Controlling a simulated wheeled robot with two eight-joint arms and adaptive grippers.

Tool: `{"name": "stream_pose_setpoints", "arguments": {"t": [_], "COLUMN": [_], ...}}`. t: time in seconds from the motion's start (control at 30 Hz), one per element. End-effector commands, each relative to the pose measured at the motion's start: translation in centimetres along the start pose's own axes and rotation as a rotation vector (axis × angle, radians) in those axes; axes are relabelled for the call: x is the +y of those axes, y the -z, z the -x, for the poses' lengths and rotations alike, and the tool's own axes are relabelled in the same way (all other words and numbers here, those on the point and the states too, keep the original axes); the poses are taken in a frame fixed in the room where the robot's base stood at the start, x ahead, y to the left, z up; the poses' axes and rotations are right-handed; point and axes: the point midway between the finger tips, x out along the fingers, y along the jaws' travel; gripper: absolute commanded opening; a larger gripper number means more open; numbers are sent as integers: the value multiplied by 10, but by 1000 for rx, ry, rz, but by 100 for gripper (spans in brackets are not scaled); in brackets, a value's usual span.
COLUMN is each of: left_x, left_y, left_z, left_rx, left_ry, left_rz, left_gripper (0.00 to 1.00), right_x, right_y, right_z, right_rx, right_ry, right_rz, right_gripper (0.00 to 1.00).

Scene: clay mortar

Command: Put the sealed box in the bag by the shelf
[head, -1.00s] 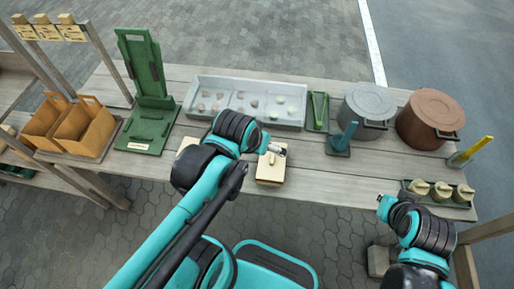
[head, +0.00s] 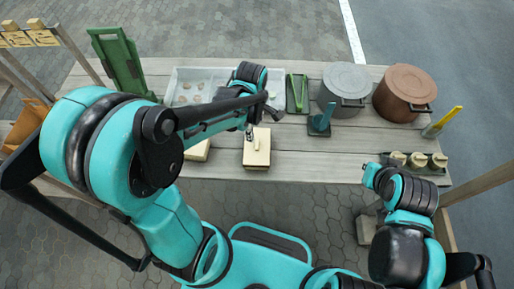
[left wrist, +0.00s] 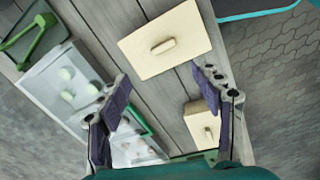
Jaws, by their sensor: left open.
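A cream box (head: 256,150) with a bar-shaped lid handle lies near the table's front edge; its lid looks closed in the left wrist view (left wrist: 165,42). A second cream box (head: 197,151) lies to its left and also shows in the left wrist view (left wrist: 203,125). I cannot tell which one is sealed. My left gripper (left wrist: 160,92) is open and empty above the table, its fingers apart from both boxes; in the head view its tip is just above the handled box. My right gripper's fingers cannot be made out.
A grey tray (head: 190,74) of small lumps lies at the back. Beside it stand a green stand (head: 118,62), a grey pot (head: 345,88) and a brown pot (head: 404,92). A rack of small jars (head: 418,162) is at the right. The front table between boxes and rack is clear.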

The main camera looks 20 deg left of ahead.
Motion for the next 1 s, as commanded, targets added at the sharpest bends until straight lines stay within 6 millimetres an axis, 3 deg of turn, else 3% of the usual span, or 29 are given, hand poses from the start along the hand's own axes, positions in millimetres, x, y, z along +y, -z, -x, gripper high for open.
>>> {"name": "stream_pose_setpoints", "arguments": {"t": [0.1,0.23,0.8,1.0], "left_x": [6,7,-4,-5], "left_y": [-2,-2,-6,-6], "left_z": [-16,-28,-100,-106], "left_rx": [6,14,16,17], "left_ry": [58,88,93,93], "left_rz": [170,269,288,287], "left_gripper": [66,66,66,66], "right_x": [0,0,0,0], "right_y": [4,4,-15,-15], "right_z": [5,6,-20,-21], "right_rx": [0,0,0,0], "right_ry": [0,0,0,0], "right_rz": [0,0,0,0], "right_gripper": [0,0,0,0]}}
